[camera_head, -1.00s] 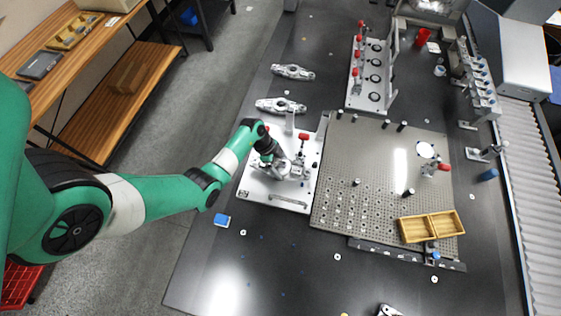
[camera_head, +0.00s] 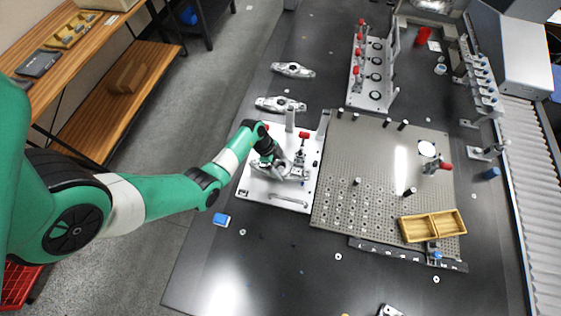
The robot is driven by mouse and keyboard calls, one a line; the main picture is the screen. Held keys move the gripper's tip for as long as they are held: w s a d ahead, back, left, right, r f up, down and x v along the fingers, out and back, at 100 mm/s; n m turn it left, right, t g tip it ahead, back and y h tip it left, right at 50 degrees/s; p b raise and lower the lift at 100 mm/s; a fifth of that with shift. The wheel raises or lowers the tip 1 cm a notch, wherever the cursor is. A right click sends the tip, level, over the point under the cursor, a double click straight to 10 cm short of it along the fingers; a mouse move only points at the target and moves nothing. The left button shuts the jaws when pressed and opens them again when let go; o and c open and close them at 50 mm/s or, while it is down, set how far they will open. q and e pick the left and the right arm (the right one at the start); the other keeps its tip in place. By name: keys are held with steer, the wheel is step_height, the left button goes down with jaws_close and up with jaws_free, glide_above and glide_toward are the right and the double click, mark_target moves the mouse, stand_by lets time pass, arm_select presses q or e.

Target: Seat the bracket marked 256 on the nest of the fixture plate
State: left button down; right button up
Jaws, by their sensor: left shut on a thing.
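My left gripper (camera_head: 279,164) is low over the white fixture plate (camera_head: 257,192) on the left part of the table. It is shut on a silver metal bracket (camera_head: 292,174), which is at the middle of the plate and partly hidden by the gripper. I cannot read its marking or tell whether it rests fully on the nest. A toggle clamp with a red handle (camera_head: 303,136) stands just right of the bracket. Two similar silver brackets, one farther (camera_head: 293,70) and one nearer (camera_head: 280,104), lie on the dark table beyond the plate. My right gripper is not visible.
A perforated grey plate (camera_head: 340,200) with pins and a two-part wooden tray (camera_head: 432,226) lies right of the fixture plate. A rack with red-handled clamps (camera_head: 369,98) stands behind. The front of the table is mostly clear.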

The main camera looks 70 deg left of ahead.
arm_select(q)
steer(key=shift+f+b, duration=0.35)
steer(key=shift+f, duration=0.15)
jaws_free()
steer(key=p+v, duration=0.6)
steer(key=v, duration=0.5)
steer(key=shift+r, duration=0.3)
steer(key=shift+a, duration=0.2)
